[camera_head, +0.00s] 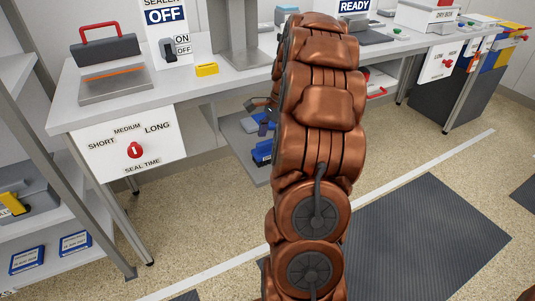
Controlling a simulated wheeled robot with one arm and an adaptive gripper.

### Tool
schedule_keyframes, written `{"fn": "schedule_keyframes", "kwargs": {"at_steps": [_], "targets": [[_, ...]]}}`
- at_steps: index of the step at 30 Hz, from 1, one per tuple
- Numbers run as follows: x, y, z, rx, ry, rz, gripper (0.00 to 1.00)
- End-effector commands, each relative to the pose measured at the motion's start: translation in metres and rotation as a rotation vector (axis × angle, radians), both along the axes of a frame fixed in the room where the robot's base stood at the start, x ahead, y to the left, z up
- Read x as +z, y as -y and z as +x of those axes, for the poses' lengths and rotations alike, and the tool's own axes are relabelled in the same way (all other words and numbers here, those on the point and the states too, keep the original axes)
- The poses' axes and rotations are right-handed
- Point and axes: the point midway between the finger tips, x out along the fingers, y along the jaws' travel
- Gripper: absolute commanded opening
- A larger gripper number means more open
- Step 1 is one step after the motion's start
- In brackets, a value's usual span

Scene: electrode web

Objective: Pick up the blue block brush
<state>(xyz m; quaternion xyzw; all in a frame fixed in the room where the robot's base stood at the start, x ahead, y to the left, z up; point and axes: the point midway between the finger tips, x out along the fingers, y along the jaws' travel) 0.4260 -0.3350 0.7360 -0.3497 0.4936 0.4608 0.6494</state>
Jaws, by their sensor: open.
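A dark blue blocky thing (262,152) lies on the low shelf under the bench, left of my arm. It may be the blue block brush, but it is too small and partly covered to be sure. My copper-coloured arm stands in front of the bench and hides part of this shelf. A small dark part of what looks like my gripper (259,105) shows at the arm's left edge, above the shelf. It is open; the rest of it is hidden behind the arm.
The grey bench (203,92) carries a sealer with a red handle (103,50), a yellow item (206,69) and a grey column (238,35). A shelf rack (60,165) stands at the left. Floor is free around the dark mat (430,235).

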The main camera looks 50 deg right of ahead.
Motion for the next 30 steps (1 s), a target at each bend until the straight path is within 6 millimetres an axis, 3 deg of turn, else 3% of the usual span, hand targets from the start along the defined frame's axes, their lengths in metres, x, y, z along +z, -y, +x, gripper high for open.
{"fn": "schedule_keyframes", "kwargs": {"at_steps": [10, 18, 30], "targets": [[-0.042, -0.012, 0.002, 0.002, 0.000, 0.000, 0.81], [-0.046, -0.013, 0.003, 0.002, 0.001, -0.001, 0.81], [-0.046, -0.013, 0.003, 0.001, 0.001, -0.001, 0.41]]}}
